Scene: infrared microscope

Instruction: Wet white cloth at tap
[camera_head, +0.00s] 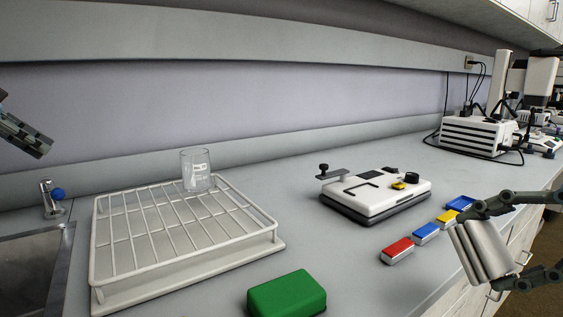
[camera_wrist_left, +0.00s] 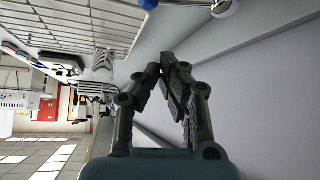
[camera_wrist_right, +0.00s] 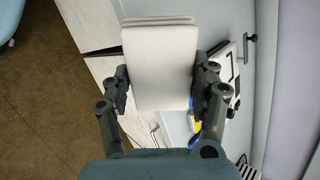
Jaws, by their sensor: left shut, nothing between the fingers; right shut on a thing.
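The white cloth (camera_head: 478,252) is a folded pad at the right of the head view, held above the counter's front edge. My right gripper (camera_wrist_right: 163,82) is shut on it, one finger on each side; the cloth also fills the gap in the right wrist view (camera_wrist_right: 160,50). The tap (camera_head: 46,207), with a blue knob (camera_head: 58,194), stands at the far left behind the metal sink (camera_head: 68,245). My left gripper (camera_head: 30,140) shows only partly, above the tap. The left wrist view shows its fingers (camera_wrist_left: 168,68) together and empty. The blue knob shows at that view's top edge (camera_wrist_left: 148,4).
A white wire rack (camera_head: 185,262) stands right of the sink, with a glass beaker (camera_head: 196,170) at its back. A green block (camera_head: 287,295) lies in front. A white instrument (camera_head: 375,195) and coloured boxes (camera_head: 397,250) stand between rack and cloth. Microscope equipment (camera_head: 480,135) stands far right.

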